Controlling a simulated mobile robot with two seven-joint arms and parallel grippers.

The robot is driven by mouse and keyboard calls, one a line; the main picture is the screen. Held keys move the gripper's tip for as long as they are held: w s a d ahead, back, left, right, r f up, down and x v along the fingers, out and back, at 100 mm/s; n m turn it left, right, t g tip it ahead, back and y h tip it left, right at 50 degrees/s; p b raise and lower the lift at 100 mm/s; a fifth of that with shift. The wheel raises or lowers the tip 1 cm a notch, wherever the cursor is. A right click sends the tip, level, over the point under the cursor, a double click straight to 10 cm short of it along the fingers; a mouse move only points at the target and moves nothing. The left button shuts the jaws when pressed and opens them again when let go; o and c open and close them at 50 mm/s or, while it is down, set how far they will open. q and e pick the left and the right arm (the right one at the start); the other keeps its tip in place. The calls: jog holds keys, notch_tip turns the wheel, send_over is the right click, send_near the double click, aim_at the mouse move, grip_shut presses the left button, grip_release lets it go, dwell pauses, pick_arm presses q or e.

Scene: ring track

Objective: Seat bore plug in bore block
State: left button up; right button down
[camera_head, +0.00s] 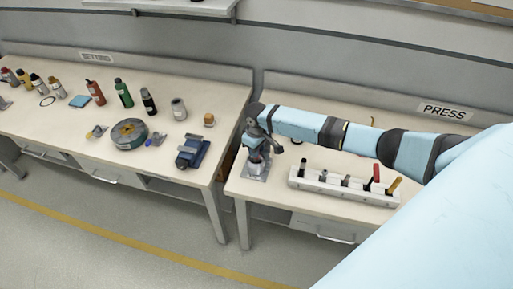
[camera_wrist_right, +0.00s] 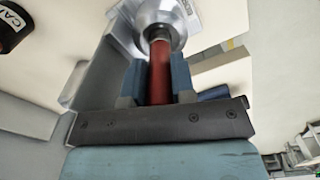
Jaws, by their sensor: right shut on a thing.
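My right gripper (camera_head: 257,147) is over the left end of the press bench. In the right wrist view, its blue-padded fingers (camera_wrist_right: 159,80) are shut on a red cylindrical plug (camera_wrist_right: 159,72). The plug's far end meets a silver round part, which looks like the bore block (camera_wrist_right: 151,14). Whether the tip is inside the bore or only in front of it, I cannot tell. In the head view, the silver block (camera_head: 256,168) stands on a grey plate directly below the gripper, and the plug is hidden there. My left gripper is not in view.
A pale rack (camera_head: 345,186) with several upright tools stands right of the block. A gap separates the press bench from the left bench, which holds a blue vise (camera_head: 192,151), a round grey-green disc (camera_head: 129,133) and several bottles. The bench front near the block is clear.

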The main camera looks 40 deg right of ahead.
jog(key=shift+f, duration=0.15)
jog(key=c, duration=0.9)
grip_release()
jog(key=shift+o, duration=0.2)
notch_tip(320, 180, up, 14)
jog(key=b, duration=0.1)
jog(key=shift+b, duration=0.3)
